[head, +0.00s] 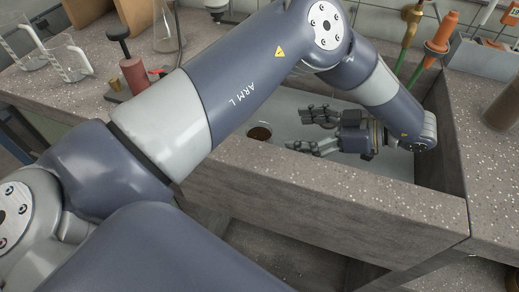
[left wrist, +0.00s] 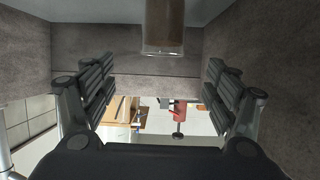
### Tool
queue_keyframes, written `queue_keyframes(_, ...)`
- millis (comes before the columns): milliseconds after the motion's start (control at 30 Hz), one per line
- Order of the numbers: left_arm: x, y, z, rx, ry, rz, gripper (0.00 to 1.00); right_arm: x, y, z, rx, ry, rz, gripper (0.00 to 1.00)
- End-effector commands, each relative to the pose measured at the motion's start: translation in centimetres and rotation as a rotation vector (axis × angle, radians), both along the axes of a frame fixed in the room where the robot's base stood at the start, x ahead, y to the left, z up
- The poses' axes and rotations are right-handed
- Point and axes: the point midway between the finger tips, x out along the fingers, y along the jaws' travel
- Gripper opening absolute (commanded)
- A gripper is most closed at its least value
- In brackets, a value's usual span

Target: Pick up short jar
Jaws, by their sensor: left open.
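The short jar (head: 259,132) stands on the pale floor of the sink recess; in the head view I see its round brown contents from above. In the left wrist view, which looks upside down, the jar (left wrist: 163,28) shows brown contents and a clear glass rim, centred between the fingers in the picture and beyond them. My left gripper (head: 309,133) is inside the recess, to the right of the jar, its open fingers pointing toward it. It also shows in the left wrist view (left wrist: 160,83), with nothing between its fingers. My right gripper is out of view.
The recess has a thick front wall (head: 320,185) and speckled bench tops around it. Orange-and-green taps (head: 437,45) stand behind. A brown jar (head: 505,108) is on the right bench. Beakers (head: 70,58) and a red cylinder (head: 133,75) stand at left.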

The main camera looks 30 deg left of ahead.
Motion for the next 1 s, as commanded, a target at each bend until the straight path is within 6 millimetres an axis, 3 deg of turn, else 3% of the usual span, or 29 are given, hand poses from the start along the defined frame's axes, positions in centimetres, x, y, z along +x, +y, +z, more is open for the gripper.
queue_keyframes(67,0.0,0.0,-1.5,0.000,-0.001,0.000,0.80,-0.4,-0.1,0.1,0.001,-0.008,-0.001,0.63)
queue_keyframes(200,-0.1,0.4,-2.0,0.000,0.001,0.002,0.80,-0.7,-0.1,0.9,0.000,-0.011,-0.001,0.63)
queue_keyframes(500,-1.0,4.3,-3.5,-0.002,0.003,0.003,0.80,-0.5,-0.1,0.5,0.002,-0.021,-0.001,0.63)
queue_keyframes(667,-1.3,5.2,-3.8,-0.001,0.001,0.001,0.80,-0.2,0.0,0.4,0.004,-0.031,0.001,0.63)
queue_keyframes(1000,-2.5,9.0,-5.0,0.000,-0.001,0.001,0.80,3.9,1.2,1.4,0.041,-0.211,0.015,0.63)
